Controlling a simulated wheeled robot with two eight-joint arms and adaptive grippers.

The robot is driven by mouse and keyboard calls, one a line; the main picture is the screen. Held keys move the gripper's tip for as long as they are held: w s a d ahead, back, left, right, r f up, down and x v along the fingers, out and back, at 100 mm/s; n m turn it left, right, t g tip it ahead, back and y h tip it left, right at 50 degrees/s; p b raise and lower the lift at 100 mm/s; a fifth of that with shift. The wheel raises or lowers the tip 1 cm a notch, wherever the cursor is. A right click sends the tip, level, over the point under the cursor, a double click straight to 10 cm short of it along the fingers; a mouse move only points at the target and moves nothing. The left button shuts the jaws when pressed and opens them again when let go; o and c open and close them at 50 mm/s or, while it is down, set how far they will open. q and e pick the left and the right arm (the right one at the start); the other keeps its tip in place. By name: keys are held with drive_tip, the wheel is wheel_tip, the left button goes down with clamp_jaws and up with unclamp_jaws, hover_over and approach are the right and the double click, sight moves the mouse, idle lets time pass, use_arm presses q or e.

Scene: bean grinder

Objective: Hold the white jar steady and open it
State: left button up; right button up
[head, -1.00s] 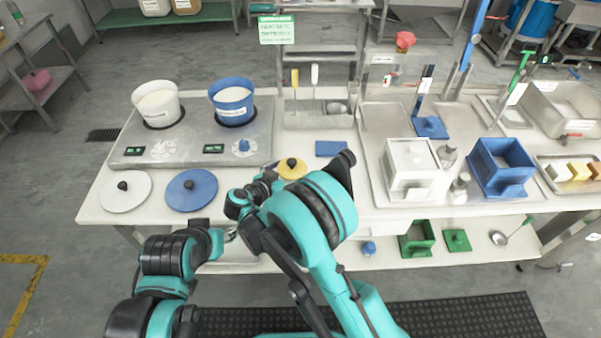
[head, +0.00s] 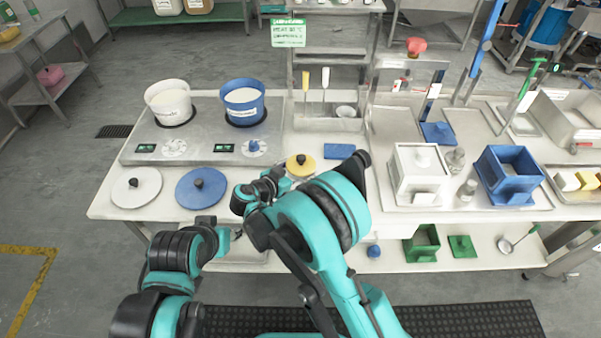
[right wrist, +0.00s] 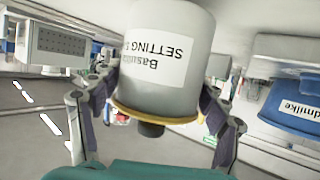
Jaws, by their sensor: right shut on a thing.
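The white jar (right wrist: 160,60) appears upside down in the right wrist view, with a black-lettered label. Its yellow lid (right wrist: 150,115) has a dark knob and sits on the jar. In the right wrist view my right gripper's pads (right wrist: 155,95) press on both sides of the jar near the lid.
A white lid (head: 136,187) and a blue lid (head: 201,188) lie left of the jar. A white pot (head: 170,103) and a blue pot (head: 244,104) stand on the hot plate (head: 205,135) behind. A blue pad (head: 339,151) and a white box (head: 416,172) are to the right.

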wheel_tip(320, 180, up, 2)
drive_tip(key=shift+r+p, duration=0.25)
drive_tip(key=shift+p, duration=0.15)
drive_tip(key=s+d+r+p, duration=0.3)
drive_tip(key=s+d+r, duration=0.3)
drive_tip(key=d, duration=0.3)
drive_tip(key=shift+s+r, duration=0.2)
drive_tip(key=shift+s, duration=0.6)
drive_tip(key=o, duration=0.7)
drive_tip(key=c, duration=1)
